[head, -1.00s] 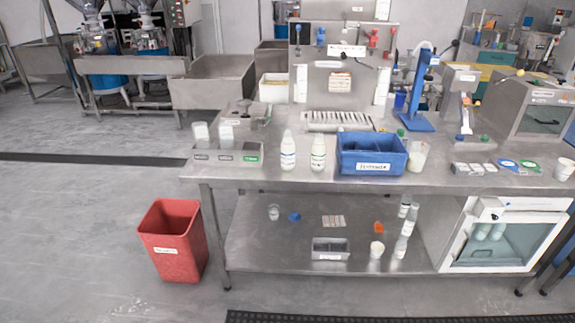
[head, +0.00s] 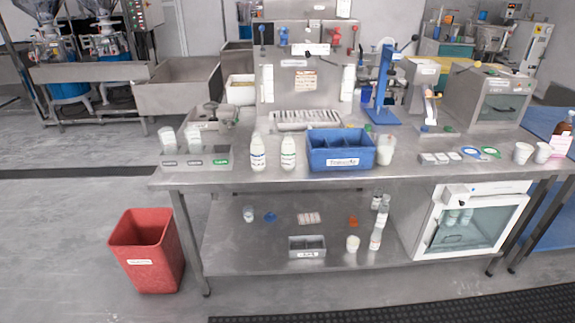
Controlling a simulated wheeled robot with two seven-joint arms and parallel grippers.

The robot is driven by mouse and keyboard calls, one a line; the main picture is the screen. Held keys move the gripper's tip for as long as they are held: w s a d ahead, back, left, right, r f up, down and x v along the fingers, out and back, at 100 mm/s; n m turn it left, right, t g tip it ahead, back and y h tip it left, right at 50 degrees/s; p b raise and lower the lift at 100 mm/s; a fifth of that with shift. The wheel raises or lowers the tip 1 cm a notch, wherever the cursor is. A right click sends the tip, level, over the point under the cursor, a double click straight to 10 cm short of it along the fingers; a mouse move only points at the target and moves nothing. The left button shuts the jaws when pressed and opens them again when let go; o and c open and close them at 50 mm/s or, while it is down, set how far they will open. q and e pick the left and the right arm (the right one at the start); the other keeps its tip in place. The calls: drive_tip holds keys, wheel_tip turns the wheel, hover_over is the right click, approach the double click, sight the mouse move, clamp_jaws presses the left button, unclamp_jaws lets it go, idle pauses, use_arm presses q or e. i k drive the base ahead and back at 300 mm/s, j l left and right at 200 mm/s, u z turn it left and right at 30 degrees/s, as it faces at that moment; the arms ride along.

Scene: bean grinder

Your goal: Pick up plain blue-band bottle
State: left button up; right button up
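Two white bottles stand upright on the steel table, left of the blue bin. The left bottle (head: 258,153) has blue marking on its front. The right bottle (head: 288,154) looks much alike, with a fainter, greenish marking. More small white bottles stand on the lower shelf, one (head: 376,238) near the front and another (head: 382,212) behind it; their bands are too small to tell. Neither of my grippers is in view.
The blue bin (head: 340,161) stands right of the two bottles. A rack with white cups (head: 193,136) is on their left. A red bin (head: 147,250) stands on the floor at the left. The tabletop's front strip (head: 260,176) is bare.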

sight(257, 147)
drive_tip(key=i+l+u, duration=0.75)
drive_tip(key=i+l, duration=0.1)
drive_tip(key=l, duration=0.05)
